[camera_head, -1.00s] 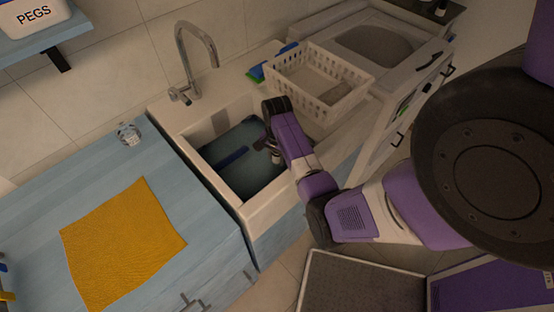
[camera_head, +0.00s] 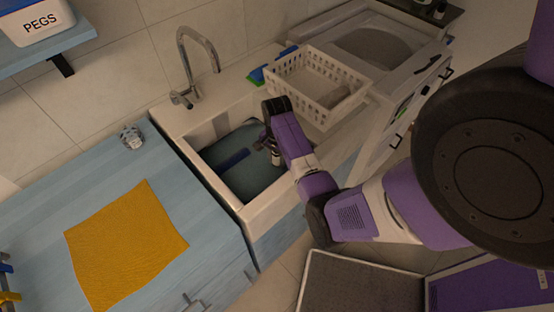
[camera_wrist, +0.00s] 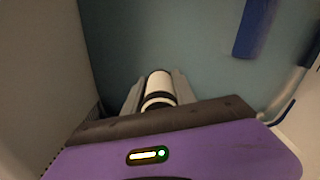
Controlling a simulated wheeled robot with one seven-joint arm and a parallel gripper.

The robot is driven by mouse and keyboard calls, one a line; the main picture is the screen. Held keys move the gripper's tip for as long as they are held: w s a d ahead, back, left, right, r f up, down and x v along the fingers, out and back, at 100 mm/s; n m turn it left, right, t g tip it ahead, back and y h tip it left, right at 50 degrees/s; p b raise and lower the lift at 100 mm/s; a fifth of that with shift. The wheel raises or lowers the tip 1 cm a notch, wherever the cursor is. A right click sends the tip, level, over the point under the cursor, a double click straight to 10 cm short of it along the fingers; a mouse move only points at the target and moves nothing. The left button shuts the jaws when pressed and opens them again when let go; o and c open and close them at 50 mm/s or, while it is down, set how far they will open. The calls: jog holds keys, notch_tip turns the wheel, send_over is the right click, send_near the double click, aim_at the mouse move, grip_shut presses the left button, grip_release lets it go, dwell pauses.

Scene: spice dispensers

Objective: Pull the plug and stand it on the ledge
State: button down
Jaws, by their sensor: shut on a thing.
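My gripper (camera_head: 268,144) reaches down into the white sink (camera_head: 256,213). In the wrist view its two grey fingers (camera_wrist: 158,92) are shut on a short white cylinder with a black band (camera_wrist: 159,88), which I take to be the plug. In the head view the plug (camera_head: 276,158) shows only as a small pale piece beside the fingers. Its lower end is hidden, so I cannot tell whether it is clear of the drain. The sink's pale back ledge (camera_head: 228,84) runs behind the basin, beside the tap.
A dark blue bar-shaped thing (camera_head: 234,160) lies in the teal-looking basin. The curved tap (camera_head: 200,45) stands at the back. A white basket (camera_head: 318,92) and a blue and green item (camera_head: 258,74) are right of it. A clear glass (camera_head: 131,137) and yellow cloth (camera_head: 125,243) are on the left counter.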

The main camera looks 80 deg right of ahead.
jog(key=shift+r, duration=0.1)
jog(key=shift+r+p, duration=1.05)
jog(key=shift+p, duration=0.2)
jog(key=shift+r, duration=0.85)
